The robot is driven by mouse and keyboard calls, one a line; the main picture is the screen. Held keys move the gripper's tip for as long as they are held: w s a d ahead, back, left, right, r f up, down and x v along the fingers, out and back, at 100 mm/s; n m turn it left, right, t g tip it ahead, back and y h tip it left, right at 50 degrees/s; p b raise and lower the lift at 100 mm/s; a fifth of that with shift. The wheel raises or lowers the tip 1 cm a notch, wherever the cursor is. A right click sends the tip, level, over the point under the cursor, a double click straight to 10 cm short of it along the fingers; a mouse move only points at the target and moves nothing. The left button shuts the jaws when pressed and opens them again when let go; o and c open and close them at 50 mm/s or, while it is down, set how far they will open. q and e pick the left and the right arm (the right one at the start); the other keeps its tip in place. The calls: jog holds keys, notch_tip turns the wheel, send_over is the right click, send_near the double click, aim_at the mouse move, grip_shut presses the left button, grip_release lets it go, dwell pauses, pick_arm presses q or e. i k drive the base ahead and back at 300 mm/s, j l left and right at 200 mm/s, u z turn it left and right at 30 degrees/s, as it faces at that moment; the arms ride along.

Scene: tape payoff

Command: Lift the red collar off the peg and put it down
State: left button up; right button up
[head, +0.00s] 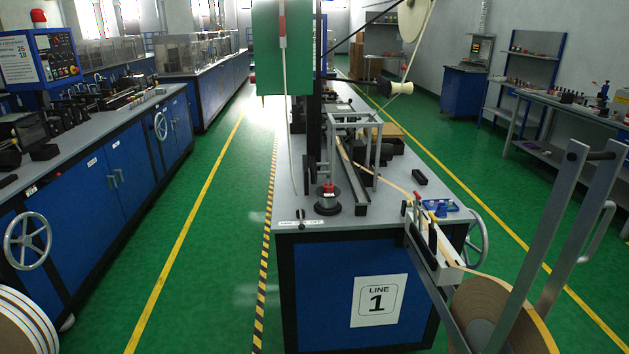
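A small red piece (328,189), which looks like the red collar, sits on top of a short grey cylinder (327,200) with a dark base, near the front left of the middle bench (350,222). It is too small to tell how it sits around a peg. Another small red piece (417,196) stands by the tape guide at the bench's right front edge. Neither of my grippers is in view.
A tape reel (540,325) hangs at the front right, its tan tape running over a guide bracket (436,255) onto the bench. A green panel (268,60) and a dark post (315,100) rise behind the grey cylinder. Green floor lies clear on the left.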

aim_at(328, 190)
jog(key=i+j+z, duration=0.15)
jog(key=i+j, duration=1.45)
jog(key=k+j, duration=0.05)
